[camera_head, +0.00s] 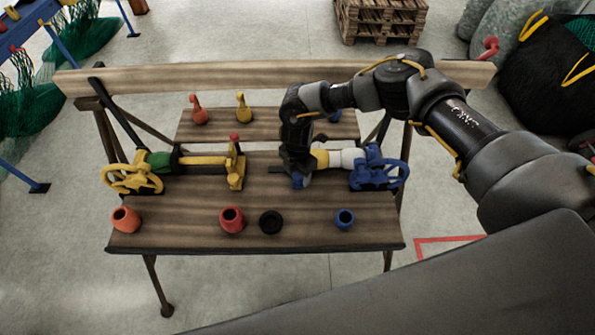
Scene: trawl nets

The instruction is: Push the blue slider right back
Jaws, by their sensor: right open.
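The blue slider (301,181) shows only as a small blue patch at the right gripper's tip, at the left end of a yellow and white bar on the bench. The rest of it is hidden by the gripper. My right gripper (294,172) points down over it and is open; whether it touches the slider I cannot tell. The bar's white part (345,158) runs right to a blue bracket with a wheel (378,170). My left gripper is not in view.
The wooden bench (170,238) carries a yellow slider (236,168) with a red knob and a yellow wheel (130,177) on the left. Red, black and blue cups stand along the front edge. Red and yellow hooked pieces (243,110) stand on the rear shelf.

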